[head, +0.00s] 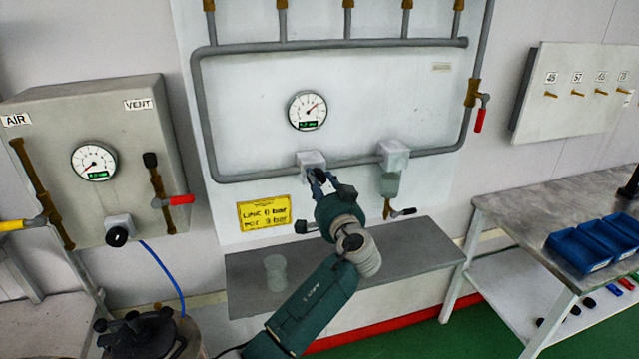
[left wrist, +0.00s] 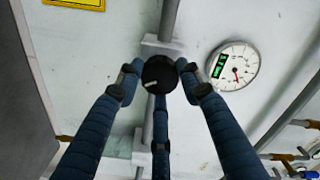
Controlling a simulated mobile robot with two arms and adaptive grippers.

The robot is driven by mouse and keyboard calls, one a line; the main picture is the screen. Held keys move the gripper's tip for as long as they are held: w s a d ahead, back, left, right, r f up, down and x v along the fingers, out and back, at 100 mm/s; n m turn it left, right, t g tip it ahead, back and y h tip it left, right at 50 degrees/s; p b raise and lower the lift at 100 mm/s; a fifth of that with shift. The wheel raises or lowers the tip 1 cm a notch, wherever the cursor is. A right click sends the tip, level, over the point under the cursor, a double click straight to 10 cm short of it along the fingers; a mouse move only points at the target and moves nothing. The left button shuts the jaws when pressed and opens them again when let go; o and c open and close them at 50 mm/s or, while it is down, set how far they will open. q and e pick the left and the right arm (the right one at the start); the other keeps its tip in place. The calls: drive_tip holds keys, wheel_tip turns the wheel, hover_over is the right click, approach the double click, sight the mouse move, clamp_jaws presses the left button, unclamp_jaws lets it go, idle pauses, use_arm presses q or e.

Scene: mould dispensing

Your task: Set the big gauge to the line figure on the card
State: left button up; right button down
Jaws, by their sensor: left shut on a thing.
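The big gauge (head: 307,110) is a round white dial on the pale wall panel, with its needle pointing up and right and a small green digital readout too blurred to read surely. It also shows in the left wrist view (left wrist: 233,66). The yellow card (head: 264,213) has a LINE row and a POT row in bar; the LINE figure looks like 6, the POT figure like 3. My left gripper (head: 318,180) is at the regulator block (head: 311,160) below the gauge. In the left wrist view its fingers are shut around a black knob (left wrist: 158,74) with a pale mark.
A grey box (head: 130,105) at left carries a smaller gauge (head: 94,162), a black knob (head: 117,237) and valve handles. A filter unit (head: 393,157) hangs right of my gripper. A shelf (head: 415,247) lies below. A bench with blue bins (head: 582,252) stands at right.

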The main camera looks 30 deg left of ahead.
idle(0.3)
use_arm(q)
drive_tip(key=o, duration=1.1)
drive_tip(key=shift+o, duration=0.2)
drive_tip(key=v, duration=1.2)
use_arm(e)
drive_tip(key=shift+d, duration=0.1)
